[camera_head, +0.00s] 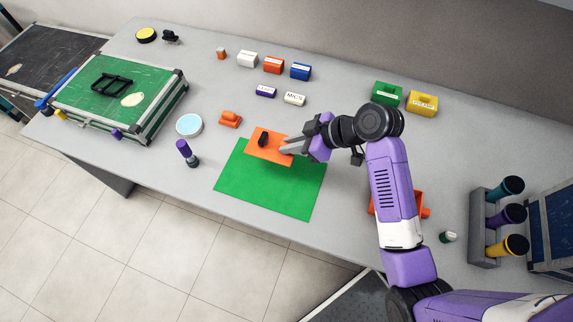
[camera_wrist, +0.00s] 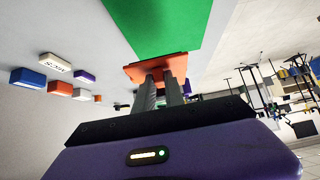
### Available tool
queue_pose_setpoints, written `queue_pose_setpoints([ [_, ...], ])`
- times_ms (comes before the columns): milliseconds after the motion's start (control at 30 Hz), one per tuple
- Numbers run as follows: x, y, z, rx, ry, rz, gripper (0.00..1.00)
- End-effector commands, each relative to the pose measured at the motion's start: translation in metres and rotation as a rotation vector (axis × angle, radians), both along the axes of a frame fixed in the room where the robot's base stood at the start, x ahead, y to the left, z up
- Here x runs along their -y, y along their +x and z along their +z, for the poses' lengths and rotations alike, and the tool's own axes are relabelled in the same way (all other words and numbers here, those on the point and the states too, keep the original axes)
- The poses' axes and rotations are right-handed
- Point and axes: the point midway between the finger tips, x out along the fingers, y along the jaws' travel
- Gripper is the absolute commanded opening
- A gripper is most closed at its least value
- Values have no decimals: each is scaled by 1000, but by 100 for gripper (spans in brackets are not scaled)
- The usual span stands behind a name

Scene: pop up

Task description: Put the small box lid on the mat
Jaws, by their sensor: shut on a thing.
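The small box lid is a flat orange plate (camera_head: 259,153) with a black handle on top. In the head view it is over the upper left part of the green mat (camera_head: 270,190). My gripper (camera_head: 286,149) is shut on the lid at its right side. In the wrist view the fingers (camera_wrist: 162,82) meet the orange lid (camera_wrist: 150,67), with the green mat (camera_wrist: 160,25) beyond it. I cannot tell whether the lid touches the mat or hangs just above it. An orange open box (camera_head: 385,204) is partly hidden behind my arm at the right.
A green case (camera_head: 120,98) stands at the left. A purple-topped bottle (camera_head: 186,152), a light blue round container (camera_head: 189,125) and an orange piece (camera_head: 230,119) are near the mat's left. Small labelled boxes line the back. A rack with cylinders (camera_head: 484,225) stands right.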

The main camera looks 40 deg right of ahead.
Motion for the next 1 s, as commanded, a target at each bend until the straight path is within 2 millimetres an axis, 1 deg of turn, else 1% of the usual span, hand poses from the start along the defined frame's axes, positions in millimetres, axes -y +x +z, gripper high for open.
queue_pose_setpoints([
  [33, -1, -1, -14, -6, 3, 0, 0],
  [100, -1, -1, -30, -5, 2, 1, 0],
  [200, -1, -1, -52, -4, 2, 1, 0],
  [300, -1, 0, -68, -2, 2, 1, 0],
  [533, 0, 0, -86, 0, 1, 1, 0],
  [733, 0, 0, -112, 0, 1, 1, 0],
  [833, 0, 0, -117, 1, 1, 1, 0],
  [1000, 0, 0, -117, 2, -1, 1, 0],
])
